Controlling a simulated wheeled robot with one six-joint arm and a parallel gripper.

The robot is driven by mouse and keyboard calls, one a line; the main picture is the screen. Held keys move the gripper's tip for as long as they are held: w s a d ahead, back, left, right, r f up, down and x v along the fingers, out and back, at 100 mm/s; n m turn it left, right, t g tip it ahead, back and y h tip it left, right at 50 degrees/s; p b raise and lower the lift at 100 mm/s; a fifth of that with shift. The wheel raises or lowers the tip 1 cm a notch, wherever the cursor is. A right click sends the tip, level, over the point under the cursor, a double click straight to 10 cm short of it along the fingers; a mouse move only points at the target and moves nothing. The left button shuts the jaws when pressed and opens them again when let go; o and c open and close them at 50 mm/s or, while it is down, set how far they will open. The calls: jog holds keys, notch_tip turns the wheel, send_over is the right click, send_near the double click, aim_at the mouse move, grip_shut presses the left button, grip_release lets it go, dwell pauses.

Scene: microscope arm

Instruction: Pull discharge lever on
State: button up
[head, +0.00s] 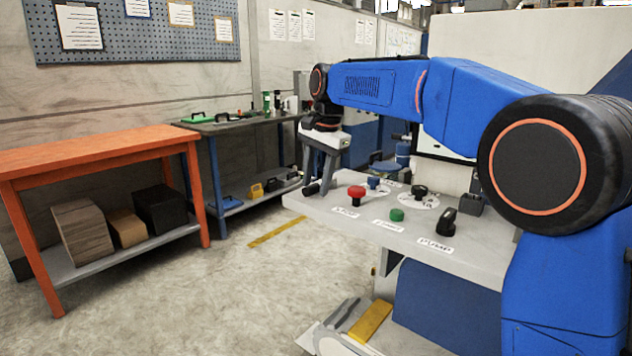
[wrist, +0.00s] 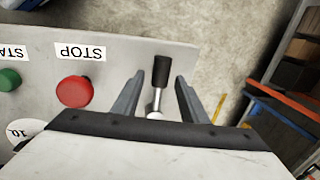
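The discharge lever, a metal stem with a black grip, stands at the left end of the grey control panel. Its black grip (head: 312,189) shows just below my gripper in the head view. In the wrist view the lever (wrist: 161,72) sits between the two fingers, with a visible gap on each side. My gripper (head: 322,182) is open and points down at the panel's left edge; its fingers also show in the wrist view (wrist: 160,80). The lever's base is partly hidden by the gripper body in the wrist view. No label for the lever is readable.
The panel (head: 470,256) carries a red STOP button (head: 356,193), a green button (head: 397,214), a black pump switch (head: 447,221) and dials. The red button (wrist: 75,91) is close beside one finger. An orange table (head: 100,151) stands left; the floor between is clear.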

jog(key=shift+f, duration=0.1)
grip_shut()
jog(key=shift+w+a, duration=0.1)
jog(key=shift+a, duration=0.05)
jog(key=w+a+m, duration=0.1)
jog(key=m, duration=0.1)
jog(key=w+a+m, duration=0.1)
jog(key=m, duration=0.1)
jog(key=shift+m+t+h, duration=0.3)
jog(key=shift+h, duration=0.1)
jog(key=w+m, duration=0.1)
jog(key=m, duration=0.2)
jog(key=shift+w+a, duration=0.35)
jog(key=shift+w, duration=0.05)
jog(key=shift+w+a+m+h, duration=0.15)
jog(key=shift+w+m+h, duration=0.5)
jog(key=shift+m, duration=0.55)
jog(key=shift+w, duration=0.1)
